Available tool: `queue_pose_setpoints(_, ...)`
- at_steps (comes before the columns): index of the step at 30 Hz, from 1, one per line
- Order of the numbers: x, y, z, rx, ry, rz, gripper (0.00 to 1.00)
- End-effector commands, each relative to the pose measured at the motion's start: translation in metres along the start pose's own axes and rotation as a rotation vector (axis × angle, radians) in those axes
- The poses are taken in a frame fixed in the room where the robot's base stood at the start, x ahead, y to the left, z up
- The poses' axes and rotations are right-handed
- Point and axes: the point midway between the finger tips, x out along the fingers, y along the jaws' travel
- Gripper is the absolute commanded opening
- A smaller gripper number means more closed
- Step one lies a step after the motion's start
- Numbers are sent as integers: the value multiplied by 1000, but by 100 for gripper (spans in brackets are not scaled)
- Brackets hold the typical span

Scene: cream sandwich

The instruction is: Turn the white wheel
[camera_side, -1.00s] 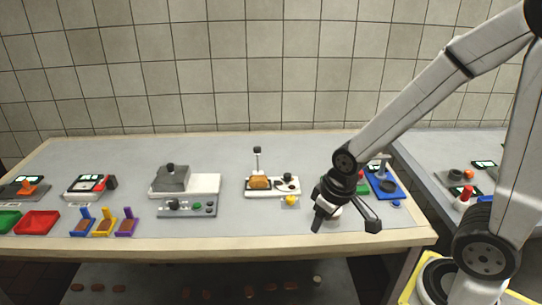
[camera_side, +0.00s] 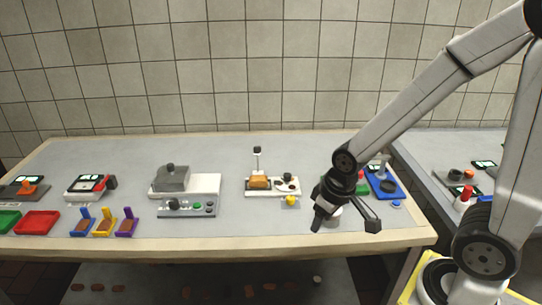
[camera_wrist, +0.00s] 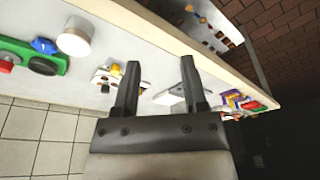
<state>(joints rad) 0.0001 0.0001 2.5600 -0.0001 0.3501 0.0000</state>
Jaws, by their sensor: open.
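The white wheel (camera_wrist: 73,38) shows in the wrist view as a short, pale round piece at the upper left, beside a green panel. In the side view a small part of a white round thing (camera_side: 336,210) shows behind my gripper, mostly hidden. My gripper (camera_side: 345,223) is open over the right part of the table, near its front edge. In the wrist view the two fingers of my gripper (camera_wrist: 160,64) are spread apart with nothing held between them. The wheel lies to the left of both fingers there, apart from them.
The green panel (camera_wrist: 28,58) carries a blue knob, a black knob and a red button. A blue stand (camera_side: 387,186) is right of my gripper. The table's front strip is mostly clear.

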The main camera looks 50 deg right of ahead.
Motion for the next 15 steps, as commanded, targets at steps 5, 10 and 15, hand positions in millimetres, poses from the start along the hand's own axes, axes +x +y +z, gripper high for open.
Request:
queue_pose_setpoints(5, 0, 0, 0, 0, 0, 0, 55)
queue_pose_setpoints(10, 0, 0, 0, 0, 0, 0, 65)
queue_pose_setpoints(15, 0, 1, -5, 24, -2, 1, 75)
